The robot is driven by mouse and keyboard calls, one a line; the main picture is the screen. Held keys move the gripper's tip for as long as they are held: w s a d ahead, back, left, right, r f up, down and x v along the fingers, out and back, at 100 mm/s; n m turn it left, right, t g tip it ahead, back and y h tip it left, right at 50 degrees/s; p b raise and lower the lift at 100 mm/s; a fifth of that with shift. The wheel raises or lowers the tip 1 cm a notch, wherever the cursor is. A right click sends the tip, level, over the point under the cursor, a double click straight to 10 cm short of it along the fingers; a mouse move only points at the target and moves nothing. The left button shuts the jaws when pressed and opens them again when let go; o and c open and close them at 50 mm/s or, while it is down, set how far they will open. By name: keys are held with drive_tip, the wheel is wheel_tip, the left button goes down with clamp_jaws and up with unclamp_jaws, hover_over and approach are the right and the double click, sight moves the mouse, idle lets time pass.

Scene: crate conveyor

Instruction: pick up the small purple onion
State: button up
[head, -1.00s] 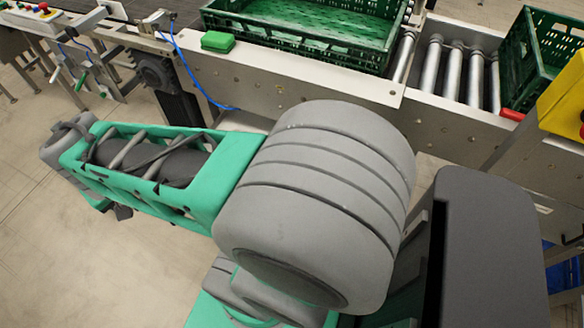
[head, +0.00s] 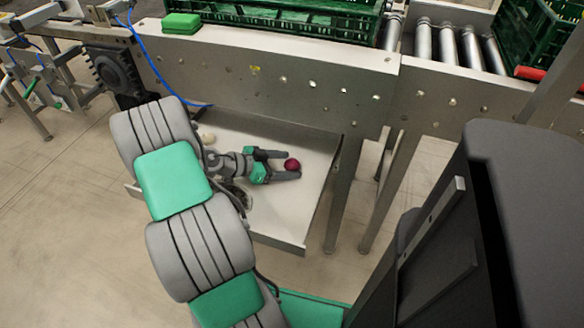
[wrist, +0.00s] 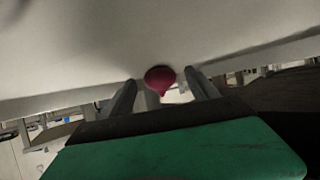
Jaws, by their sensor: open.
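The small purple onion (head: 292,165) lies on the pale tray (head: 275,232) below the conveyor in the head view. My gripper (head: 291,164) is low over the tray, with its fingers pointing right. The jaws are open, with the onion at the fingertips and between them. In the wrist view the onion (wrist: 160,79) shows between the tips of the two dark fingers (wrist: 160,87). Whether a finger touches it I cannot tell.
A pale round object (head: 208,139) lies on the tray behind my gripper. The conveyor's metal side (head: 270,75) runs above the tray, with metal legs (head: 345,195) at its right. Green crates (head: 545,40) and a small green box (head: 181,23) are up on the conveyor.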

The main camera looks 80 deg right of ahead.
drive_tip(key=shift+s+d+f, duration=0.2)
drive_tip(key=shift+s, duration=0.05)
drive_tip(key=c, duration=1.5)
drive_tip(key=shift+o, duration=0.2)
drive_tip(key=shift+r, duration=0.15)
